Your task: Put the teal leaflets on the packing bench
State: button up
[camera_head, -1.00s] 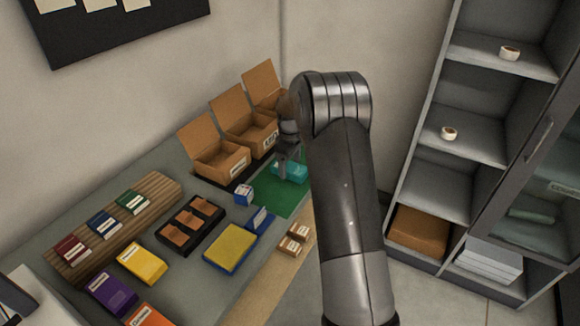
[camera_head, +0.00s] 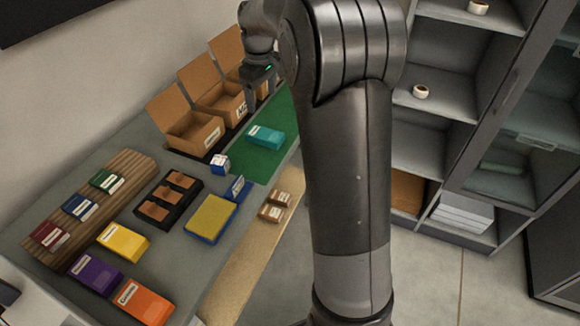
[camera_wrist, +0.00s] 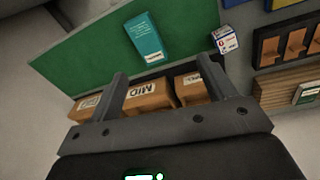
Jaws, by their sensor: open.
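The teal leaflets (camera_head: 265,137) lie as a small pack with a pale label on the green mat (camera_head: 243,169) of the packing bench (camera_head: 133,140). They also show in the wrist view (camera_wrist: 145,37), flat on the green mat. My gripper (camera_head: 262,96) is raised above the open boxes at the back of the bench, apart from the leaflets. In the wrist view its two fingers (camera_wrist: 162,80) are spread wide with nothing between them.
Open cardboard boxes (camera_head: 194,134) stand along the back of the bench. A small blue-and-white box (camera_head: 220,164) is beside the mat. A black tray (camera_head: 169,200), a yellow-and-blue pad (camera_head: 211,219) and several coloured packs lie leftward. Grey shelves (camera_head: 447,89) stand at the right.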

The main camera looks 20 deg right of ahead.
jog(key=s+a+r+m+t, duration=0.1)
jog(key=s+r+m, duration=0.15)
jog(key=s, duration=0.55)
jog(key=s+a+r+m+t, duration=0.1)
jog(key=s+r, duration=0.2)
jog(key=s, duration=0.6)
jog(key=s+a+r+m+t, duration=0.1)
jog(key=s+a+r+m, duration=0.1)
jog(key=s, duration=0.6)
jog(key=s+f+m+t, duration=0.1)
jog(key=s+f+m, duration=0.1)
jog(key=s, duration=0.7)
jog(key=shift+a+f+t, duration=0.2)
jog(key=shift+f+t, duration=0.1)
jog(key=shift+f, duration=0.4)
